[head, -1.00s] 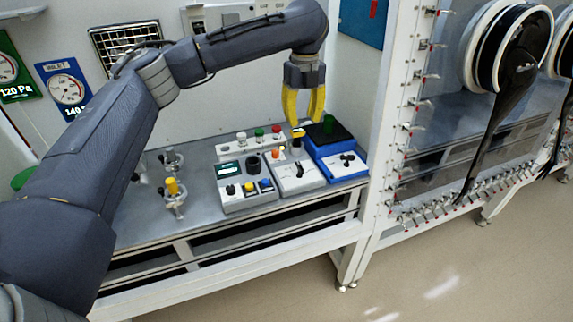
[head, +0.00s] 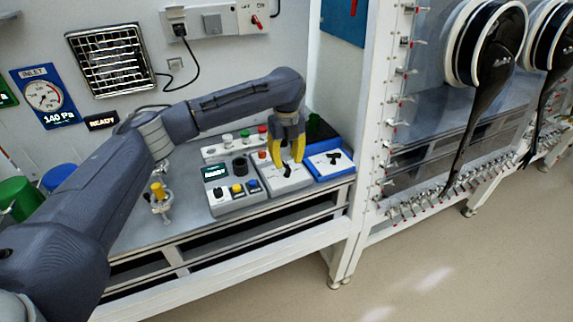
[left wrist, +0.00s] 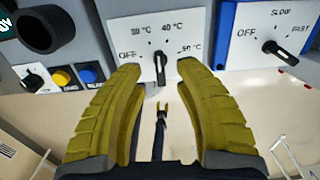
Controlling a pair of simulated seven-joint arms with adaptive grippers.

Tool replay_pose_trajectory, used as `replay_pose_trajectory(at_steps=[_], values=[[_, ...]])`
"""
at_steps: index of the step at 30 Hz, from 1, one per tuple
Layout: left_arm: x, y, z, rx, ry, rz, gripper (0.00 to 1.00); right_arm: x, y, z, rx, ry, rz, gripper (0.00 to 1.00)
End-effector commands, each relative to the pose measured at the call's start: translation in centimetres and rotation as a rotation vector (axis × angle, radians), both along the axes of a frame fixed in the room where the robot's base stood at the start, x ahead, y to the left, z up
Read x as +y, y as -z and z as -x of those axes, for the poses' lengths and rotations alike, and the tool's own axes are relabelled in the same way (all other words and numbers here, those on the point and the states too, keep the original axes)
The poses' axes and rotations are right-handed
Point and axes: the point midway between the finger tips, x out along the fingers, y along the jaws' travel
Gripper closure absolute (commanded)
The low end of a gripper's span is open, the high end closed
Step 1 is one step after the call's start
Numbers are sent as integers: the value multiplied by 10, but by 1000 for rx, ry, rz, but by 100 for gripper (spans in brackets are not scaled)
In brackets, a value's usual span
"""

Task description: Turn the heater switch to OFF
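The heater switch (left wrist: 160,62) is a black lever knob on a white-faced box (left wrist: 120,50) marked OFF, 40 °C and 50 °C in the left wrist view. Its lever lies along the picture's vertical; I cannot tell which end is the pointer. It also shows in the head view (head: 287,170) on the box between the grey and blue units. My left gripper (head: 290,161) points down over this box. Its yellow fingers are open, one on each side of the knob in the left wrist view (left wrist: 160,72), with gaps visible. My right gripper is out of view.
A blue box (head: 334,167) with a SLOW–FAST knob (left wrist: 280,53) stands close on the right. A grey unit (head: 222,196) with a black ring and coloured buttons stands close on the left. A yellow-topped fixture (head: 158,190) is farther left on the bench.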

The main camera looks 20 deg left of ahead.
Motion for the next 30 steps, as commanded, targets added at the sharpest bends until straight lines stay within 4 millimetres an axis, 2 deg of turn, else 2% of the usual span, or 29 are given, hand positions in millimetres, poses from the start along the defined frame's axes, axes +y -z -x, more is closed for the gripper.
replay_pose_trajectory(at_steps=[3, 9, 21, 30], values=[[0, 13, 0, 1, -1, 0, 67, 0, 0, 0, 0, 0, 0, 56], [0, 23, 0, 0, 0, 0, 67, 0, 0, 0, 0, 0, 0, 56], [0, 25, 0, 0, 0, 0, 67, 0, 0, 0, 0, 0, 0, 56], [0, 25, 0, 0, 0, 0, 100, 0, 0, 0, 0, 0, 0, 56]])
